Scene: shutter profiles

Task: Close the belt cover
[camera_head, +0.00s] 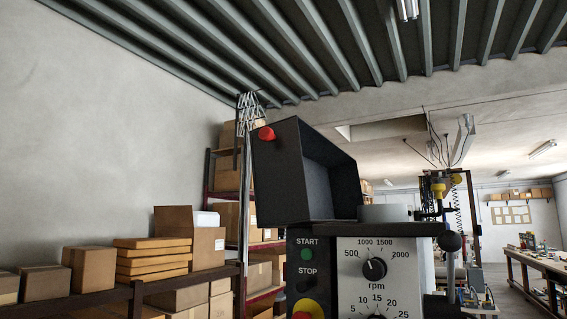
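The belt cover (278,180) is a dark, box-like lid with a red knob (266,134) near its upper left corner. It stands tilted up and open on top of the machine, with its hollow inside (332,178) facing right. Below it is the machine's front panel (345,272), with START and STOP buttons and an rpm dial (374,268). A grey round part (385,213) shows on the machine top, right of the cover. Neither of my grippers is in view.
A shelf with cardboard boxes (92,268) stands at the left, and a taller rack with boxes (228,215) is behind the machine. A lever with a dark ball knob (449,241) is at the machine's right side. Workbenches (540,264) stand far right. The space left of the cover looks clear.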

